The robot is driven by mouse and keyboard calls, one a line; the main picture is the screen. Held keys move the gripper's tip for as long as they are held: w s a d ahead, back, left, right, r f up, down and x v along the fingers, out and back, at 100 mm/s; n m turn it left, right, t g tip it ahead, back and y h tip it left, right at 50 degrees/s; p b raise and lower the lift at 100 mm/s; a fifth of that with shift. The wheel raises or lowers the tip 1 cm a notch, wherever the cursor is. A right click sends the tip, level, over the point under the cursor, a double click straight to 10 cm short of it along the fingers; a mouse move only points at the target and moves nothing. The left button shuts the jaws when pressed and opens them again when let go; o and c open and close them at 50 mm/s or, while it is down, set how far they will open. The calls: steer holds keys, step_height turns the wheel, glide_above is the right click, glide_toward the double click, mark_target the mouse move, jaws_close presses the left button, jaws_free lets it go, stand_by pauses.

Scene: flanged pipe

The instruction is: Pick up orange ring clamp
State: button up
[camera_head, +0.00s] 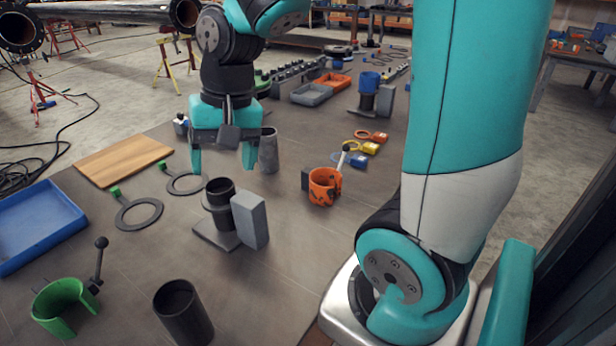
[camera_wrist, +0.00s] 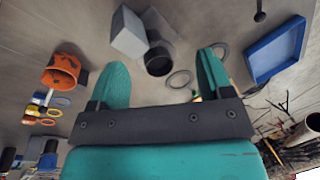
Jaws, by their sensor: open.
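In the wrist view the orange clamp (camera_wrist: 64,69) is at the left, outside the fingers. My gripper (camera_head: 222,168) is open and empty above the table, to the left of the clamp and apart from it. In the wrist view its two teal fingers (camera_wrist: 163,75) are spread wide.
A black flanged pipe (camera_head: 218,197) with a grey block (camera_head: 250,220) stands left of the clamp. A dark grey cylinder (camera_head: 268,152) is beside my gripper. A green clamp (camera_head: 62,305), blue tray (camera_head: 35,222) and black tube (camera_head: 182,310) are nearer. Table right of the block is clear.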

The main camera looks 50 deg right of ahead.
steer(key=w+d+f+m+h, duration=0.15)
steer(key=w+d+m, duration=0.25)
steer(key=d+m, duration=0.85)
steer(key=m+g+p, duration=0.1)
steer(key=m, duration=0.3)
glide_above(312, 170)
step_height(312, 170, down, 3)
steer(key=shift+h, duration=0.35)
step_height(312, 170, down, 11)
steer(key=shift+r+p, duration=0.1)
steer(key=shift+p, duration=0.55)
steer(key=shift+s+d+f+p, duration=0.1)
steer(key=shift+f+p, duration=0.2)
steer(key=shift+f, duration=1.25)
steer(key=shift+d+f+p, duration=0.1)
steer(key=shift+f+p, duration=0.2)
steer(key=shift+f, duration=1.25)
steer(key=shift+c, duration=0.5)
jaws_close()
